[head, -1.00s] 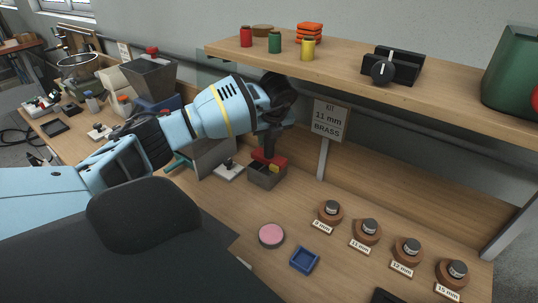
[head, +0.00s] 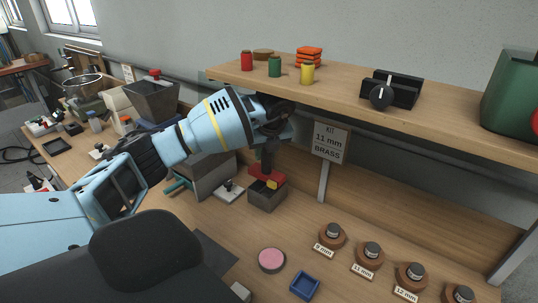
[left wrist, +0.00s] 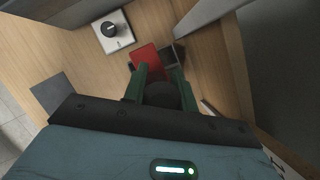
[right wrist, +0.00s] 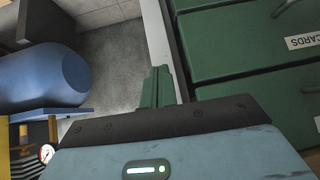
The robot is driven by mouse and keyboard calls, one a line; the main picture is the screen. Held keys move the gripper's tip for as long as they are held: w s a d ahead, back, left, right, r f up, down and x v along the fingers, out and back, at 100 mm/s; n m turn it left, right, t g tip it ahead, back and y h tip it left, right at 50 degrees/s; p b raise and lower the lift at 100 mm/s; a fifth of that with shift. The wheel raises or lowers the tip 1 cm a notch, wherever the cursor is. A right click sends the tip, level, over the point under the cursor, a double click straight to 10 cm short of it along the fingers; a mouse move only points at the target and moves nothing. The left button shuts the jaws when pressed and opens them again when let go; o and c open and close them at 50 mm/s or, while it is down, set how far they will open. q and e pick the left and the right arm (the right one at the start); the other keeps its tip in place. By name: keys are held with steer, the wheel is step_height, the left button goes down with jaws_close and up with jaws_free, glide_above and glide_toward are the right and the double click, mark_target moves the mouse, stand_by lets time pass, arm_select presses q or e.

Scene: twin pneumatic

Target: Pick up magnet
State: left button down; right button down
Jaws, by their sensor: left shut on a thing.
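The red magnet (head: 262,174), with a yellow part, sits at the top of a small grey open box (head: 266,198) on the bench. My left gripper (head: 267,160) points down at it, shut on its upper part. In the left wrist view the red magnet (left wrist: 145,56) lies between the green fingertips of my left gripper (left wrist: 152,72), beside the box's dark opening (left wrist: 172,55). I cannot tell whether the magnet is clear of the box. My right gripper (right wrist: 157,85) is away from the bench, fingers together and empty, near green drawers.
A shelf (head: 400,104) overhangs the bench behind the box, with a sign (head: 330,141) on a post to the right. A pink disc (head: 271,260), blue tray (head: 304,285) and round brown holders (head: 368,255) lie in front.

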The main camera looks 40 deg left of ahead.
arm_select(q)
steer(key=s+d, duration=0.1)
steer(key=s, duration=1.5)
steer(key=shift+s+d+r, duration=0.15)
steer(key=shift+s+d, duration=0.05)
steer(key=shift+d, duration=0.15)
